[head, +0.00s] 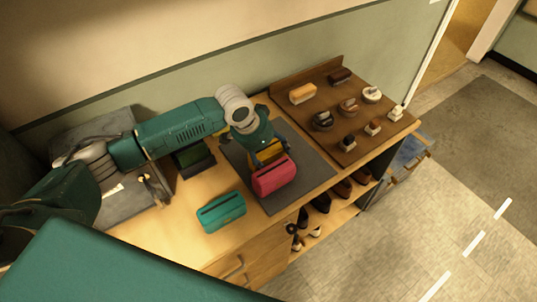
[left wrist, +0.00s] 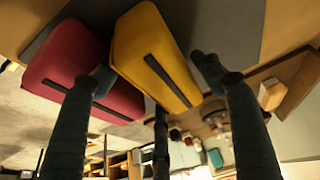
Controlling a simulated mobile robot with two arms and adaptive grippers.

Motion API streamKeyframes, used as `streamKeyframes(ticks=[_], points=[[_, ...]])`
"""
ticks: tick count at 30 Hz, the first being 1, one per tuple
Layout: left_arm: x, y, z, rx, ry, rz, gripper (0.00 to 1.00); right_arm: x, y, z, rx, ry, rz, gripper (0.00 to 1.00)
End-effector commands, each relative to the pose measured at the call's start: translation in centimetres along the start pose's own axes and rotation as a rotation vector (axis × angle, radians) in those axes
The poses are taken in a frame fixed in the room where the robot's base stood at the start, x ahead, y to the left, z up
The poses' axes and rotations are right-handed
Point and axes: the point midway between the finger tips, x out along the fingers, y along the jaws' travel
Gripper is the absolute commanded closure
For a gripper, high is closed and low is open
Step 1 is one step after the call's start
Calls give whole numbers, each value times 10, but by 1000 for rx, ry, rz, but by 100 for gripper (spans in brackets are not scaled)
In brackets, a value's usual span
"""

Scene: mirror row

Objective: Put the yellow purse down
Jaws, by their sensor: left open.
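The yellow purse (head: 267,152) is on the dark grey mat (head: 307,167), close beside a pink-red purse (head: 274,177). My left gripper (head: 270,150) is above the yellow purse and partly hides it in the head view. In the left wrist view the yellow purse (left wrist: 153,60), with a dark strip along its face, lies between the open fingers of the left gripper (left wrist: 155,72). One finger is at the narrow space between it and the pink-red purse (left wrist: 82,70); the other stands off its far side. My right gripper is not in view.
A teal purse (head: 221,211) sits on the wooden top left of the mat; a dark green one (head: 193,157) is behind the arm. A brown board (head: 364,138) with several small items lies right. Shoes (head: 320,202) fill shelves below. The mat's right part is bare.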

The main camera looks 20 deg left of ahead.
Motion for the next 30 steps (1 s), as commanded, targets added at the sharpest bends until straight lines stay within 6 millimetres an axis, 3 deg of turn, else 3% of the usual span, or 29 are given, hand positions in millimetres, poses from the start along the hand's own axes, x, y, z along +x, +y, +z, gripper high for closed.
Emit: streamKeyframes(ticks=[4,10,11,26,30], points=[[0,0,0,0,0,0,32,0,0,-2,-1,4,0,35],[0,0,0,0,0,0,70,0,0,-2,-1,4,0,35],[0,0,0,0,0,0,73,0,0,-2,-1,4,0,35],[-3,-1,-2,1,3,-1,73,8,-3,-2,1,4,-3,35],[-21,-1,-10,1,5,-2,73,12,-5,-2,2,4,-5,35]])
